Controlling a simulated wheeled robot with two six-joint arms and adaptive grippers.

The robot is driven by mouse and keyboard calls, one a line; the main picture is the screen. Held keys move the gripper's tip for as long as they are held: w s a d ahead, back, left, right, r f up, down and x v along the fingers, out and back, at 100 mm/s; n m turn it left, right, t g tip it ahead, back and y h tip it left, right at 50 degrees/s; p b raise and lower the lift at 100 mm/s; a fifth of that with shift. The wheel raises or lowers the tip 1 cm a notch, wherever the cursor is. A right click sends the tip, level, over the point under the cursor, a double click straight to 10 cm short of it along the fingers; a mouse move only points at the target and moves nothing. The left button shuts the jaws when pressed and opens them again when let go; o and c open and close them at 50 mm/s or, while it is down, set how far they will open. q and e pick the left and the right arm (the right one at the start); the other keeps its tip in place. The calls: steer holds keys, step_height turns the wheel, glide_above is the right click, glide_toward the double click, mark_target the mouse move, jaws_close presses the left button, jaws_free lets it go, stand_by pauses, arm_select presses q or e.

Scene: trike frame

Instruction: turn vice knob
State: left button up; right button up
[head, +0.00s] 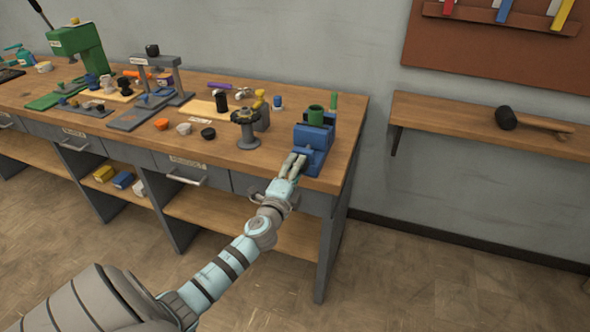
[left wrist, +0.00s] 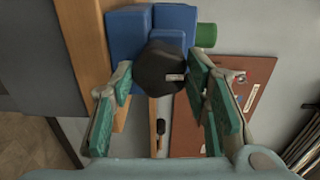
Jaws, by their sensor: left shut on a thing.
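My left gripper (head: 294,163) is at the front of the vice. In the left wrist view its teal-padded fingers (left wrist: 160,78) are on either side of the knob, shut on it. In the head view the knob is hidden behind the fingers. My right gripper is not in view.
Left of the vice stands a grey stand with a dark round top (head: 244,128). Small caps (head: 184,129) lie further left on the workbench (head: 270,165). A wall shelf (head: 470,124) holds a black mallet (head: 506,118). The floor in front is clear.

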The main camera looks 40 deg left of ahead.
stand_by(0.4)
arm_select(q)
steer(key=o, duration=1.2)
steer(key=shift+c, duration=0.2)
steer(key=shift+s, duration=0.1)
steer(key=v, duration=1.2)
